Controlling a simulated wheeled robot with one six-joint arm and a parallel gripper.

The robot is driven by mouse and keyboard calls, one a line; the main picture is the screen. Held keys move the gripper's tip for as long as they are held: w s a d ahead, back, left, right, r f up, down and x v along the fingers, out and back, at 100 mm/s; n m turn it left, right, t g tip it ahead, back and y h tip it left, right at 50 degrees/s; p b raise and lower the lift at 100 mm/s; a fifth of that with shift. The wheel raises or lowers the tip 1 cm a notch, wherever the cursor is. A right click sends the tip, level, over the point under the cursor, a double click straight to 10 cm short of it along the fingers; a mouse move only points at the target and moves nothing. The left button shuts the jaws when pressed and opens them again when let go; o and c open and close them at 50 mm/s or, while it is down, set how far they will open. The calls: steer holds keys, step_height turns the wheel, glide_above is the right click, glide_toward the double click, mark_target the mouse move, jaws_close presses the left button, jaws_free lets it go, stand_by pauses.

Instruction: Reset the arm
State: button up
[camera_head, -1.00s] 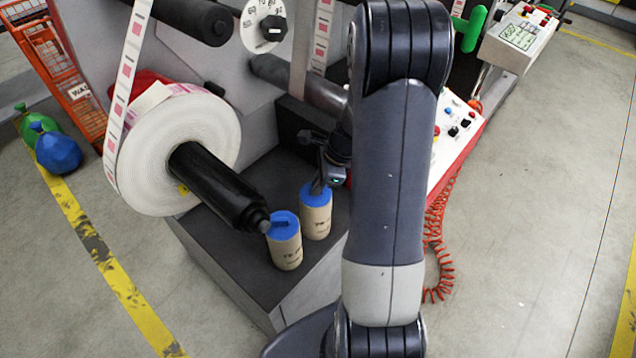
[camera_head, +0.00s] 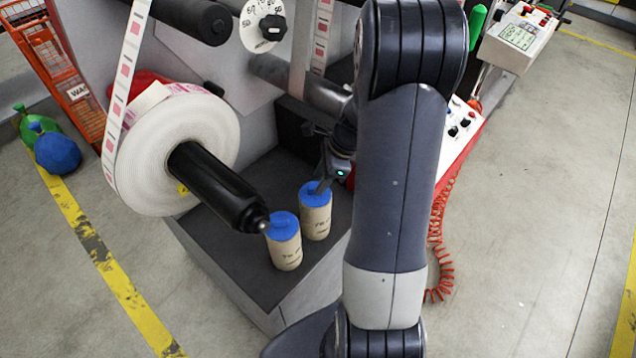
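My gripper (camera_head: 325,182) shows just left of my arm, in front of the machine. Its visible finger is over the blue top of the right canister (camera_head: 316,222), close to it or touching. The far side of the gripper is hidden, so I cannot tell whether it is open or shut. The right canister stands upright on the dark machine base. A second tan canister with a blue top (camera_head: 284,249) stands upright to its left, beside the end of the black spindle.
A white label roll (camera_head: 190,135) sits on the black spindle (camera_head: 215,185), which juts toward the canisters. A control panel (camera_head: 458,135) is partly behind my arm. An orange rack (camera_head: 75,90) and blue and green bags (camera_head: 57,153) stand left. The floor at right is clear.

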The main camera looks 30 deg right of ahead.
steer(key=v, duration=0.8)
steer(key=shift+b, duration=0.3)
steer(key=p+x, duration=0.1)
steer(key=x, duration=0.9)
steer(key=shift+a+f, duration=0.1)
steer(key=shift+f, duration=0.2)
steer(key=shift+r, duration=0.15)
